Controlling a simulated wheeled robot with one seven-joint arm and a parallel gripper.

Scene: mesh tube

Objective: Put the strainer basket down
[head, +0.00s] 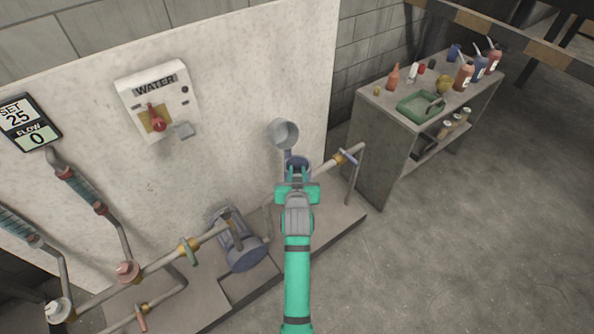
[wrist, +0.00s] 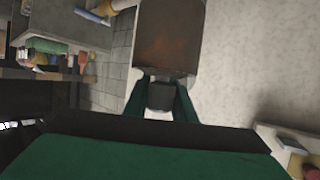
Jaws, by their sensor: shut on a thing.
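The strainer basket appears to be the brown, rust-coloured tube (wrist: 168,40) with pale edges in the wrist view. A grey block (wrist: 160,95) at its near end sits between my gripper's green fingers. My gripper (head: 298,168) is shut on it, over the pipe run beside the pale wall panel in the head view. A blue round part (head: 299,161) shows at the fingertips. The basket is largely hidden behind my gripper in the head view, and I cannot tell whether it touches anything below.
A grey cup-shaped part (head: 284,134) stands just beyond my gripper. A blue pump (head: 240,242) is left, with pipes and valves. A bench (head: 382,101) at right bears a green tray (head: 420,108) and several bottles. Floor in front of the bench is clear.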

